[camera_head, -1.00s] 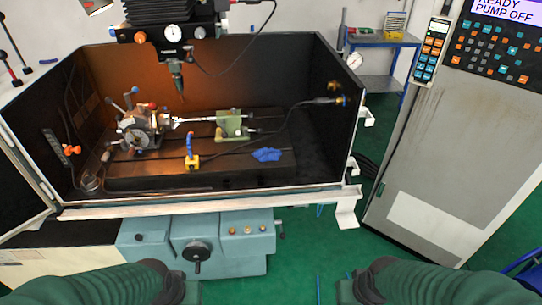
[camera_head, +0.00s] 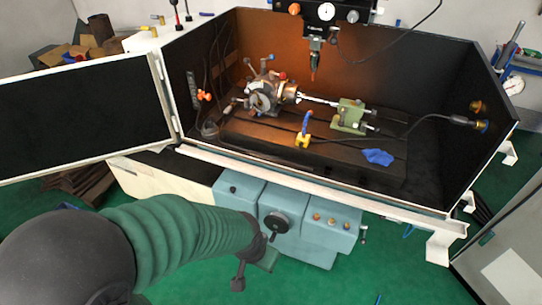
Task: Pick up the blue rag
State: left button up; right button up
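The blue rag (camera_head: 378,157) lies crumpled on the dark machine table (camera_head: 340,152), inside the enclosure and near its front right. It is right of the yellow-based blue hose (camera_head: 304,138) and in front of the green tailstock (camera_head: 349,115). Nothing touches it from above. My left arm reaches in from the lower left, and its dark gripper end (camera_head: 240,272) is low, in front of the machine and outside the enclosure, well away from the rag. Its fingers are too small and dark to tell whether they are open. My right gripper is out of view.
The enclosure's front rim (camera_head: 310,180) stands between my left arm and the rag. A chuck (camera_head: 264,96) sits left on the table, and a spindle (camera_head: 314,58) hangs above. An open door panel (camera_head: 85,120) is at the left. A black cable runs behind the rag.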

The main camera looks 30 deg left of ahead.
aim_at(373, 155)
jog(key=i+z, duration=0.3)
jog(key=i, duration=0.2)
jog(key=i+j+z, duration=0.1)
jog(key=i+z, duration=0.2)
jog(key=i, duration=0.2)
jog(key=i+j+z, duration=0.3)
jog(key=i, duration=0.2)
